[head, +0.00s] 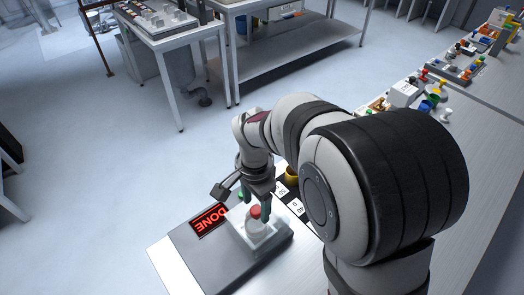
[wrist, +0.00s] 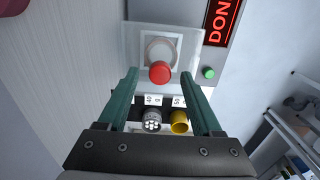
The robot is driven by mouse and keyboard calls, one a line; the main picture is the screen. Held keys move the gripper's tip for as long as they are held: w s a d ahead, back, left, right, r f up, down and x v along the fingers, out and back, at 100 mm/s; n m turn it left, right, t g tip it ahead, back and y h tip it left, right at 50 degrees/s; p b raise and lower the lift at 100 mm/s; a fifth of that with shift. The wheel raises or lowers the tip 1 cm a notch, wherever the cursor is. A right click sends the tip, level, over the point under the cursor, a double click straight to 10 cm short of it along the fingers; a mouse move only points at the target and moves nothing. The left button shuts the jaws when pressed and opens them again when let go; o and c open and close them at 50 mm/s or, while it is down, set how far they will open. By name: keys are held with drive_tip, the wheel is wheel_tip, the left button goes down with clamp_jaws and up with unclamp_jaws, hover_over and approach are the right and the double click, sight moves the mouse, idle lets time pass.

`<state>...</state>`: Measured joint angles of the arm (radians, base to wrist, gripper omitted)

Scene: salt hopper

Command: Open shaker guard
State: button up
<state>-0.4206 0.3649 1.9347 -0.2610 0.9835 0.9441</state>
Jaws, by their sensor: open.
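A clear, whitish guard (head: 245,240) sits around a red-topped button (head: 255,212) on the grey panel, below my gripper in the head view. The wrist view shows the guard as a see-through square (wrist: 135,40) around a pale round base, with the red button top (wrist: 160,72) in front. My gripper (wrist: 160,76) is open, with its green fingertips on either side of the red top in the picture. Nothing is held. In the head view my gripper (head: 259,203) hangs over the panel; I cannot tell whether a finger touches the guard.
A lit red DONE display (head: 210,219) and a green button (wrist: 208,73) are beside the guard. A grey-white shaker-like cap (wrist: 152,122) and a yellow cup (wrist: 180,122) stand by number labels. Small coloured items (head: 437,92) line the bench farther back.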

drive_tip(key=shift+f, duration=0.35)
clamp_jaws()
idle(1.2)
